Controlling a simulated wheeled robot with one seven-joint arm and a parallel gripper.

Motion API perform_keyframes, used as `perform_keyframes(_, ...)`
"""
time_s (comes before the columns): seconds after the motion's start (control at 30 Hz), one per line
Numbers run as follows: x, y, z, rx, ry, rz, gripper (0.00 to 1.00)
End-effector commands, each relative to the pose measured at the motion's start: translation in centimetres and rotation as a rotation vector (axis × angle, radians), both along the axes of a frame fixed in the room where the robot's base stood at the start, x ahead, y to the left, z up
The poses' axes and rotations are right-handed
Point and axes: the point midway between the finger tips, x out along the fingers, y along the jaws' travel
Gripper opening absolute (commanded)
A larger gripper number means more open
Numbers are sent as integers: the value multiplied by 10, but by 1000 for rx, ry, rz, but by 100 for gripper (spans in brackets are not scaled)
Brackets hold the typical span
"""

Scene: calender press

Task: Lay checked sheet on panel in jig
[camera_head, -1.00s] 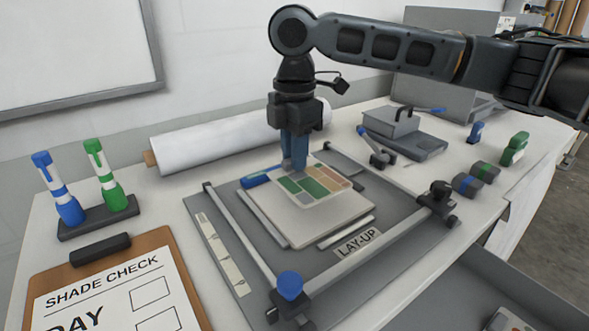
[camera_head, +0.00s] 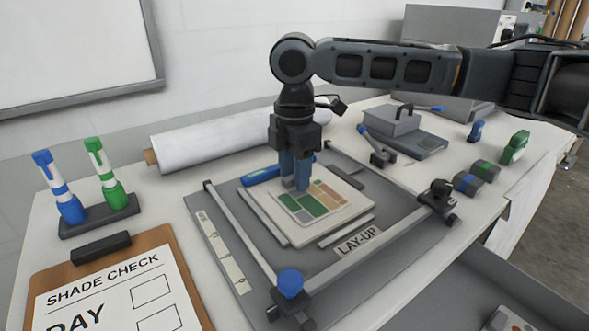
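The checked sheet (camera_head: 320,203), pale with green, orange and grey patches, lies level over the panel in the jig, flat on it or very close above; any gap is too small to tell. The panel (camera_head: 343,226) is pale, and its front part shows beyond the sheet. The jig (camera_head: 215,237) is a grey board with rails, marked LAY-UP. My gripper (camera_head: 296,188) points down with blue fingers, shut on the back left edge of the sheet. The fingertips hide that edge.
A blue tube-like item (camera_head: 262,175) lies behind the panel. Rails with a blue knob (camera_head: 290,284) and a dark clamp (camera_head: 439,195) flank the jig. A white roll (camera_head: 220,143) lies behind, markers (camera_head: 105,175) stand left, and a clipboard (camera_head: 110,285) lies front left.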

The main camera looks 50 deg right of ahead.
Motion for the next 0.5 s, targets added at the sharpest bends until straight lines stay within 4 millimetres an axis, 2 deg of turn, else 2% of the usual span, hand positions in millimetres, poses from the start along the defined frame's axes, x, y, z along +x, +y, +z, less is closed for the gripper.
perform_keyframes(0.33, 0, 0, 5, -1, -1, 1, 46)
perform_keyframes(0.5, 0, 0, 30, 0, -3, 1, 46)
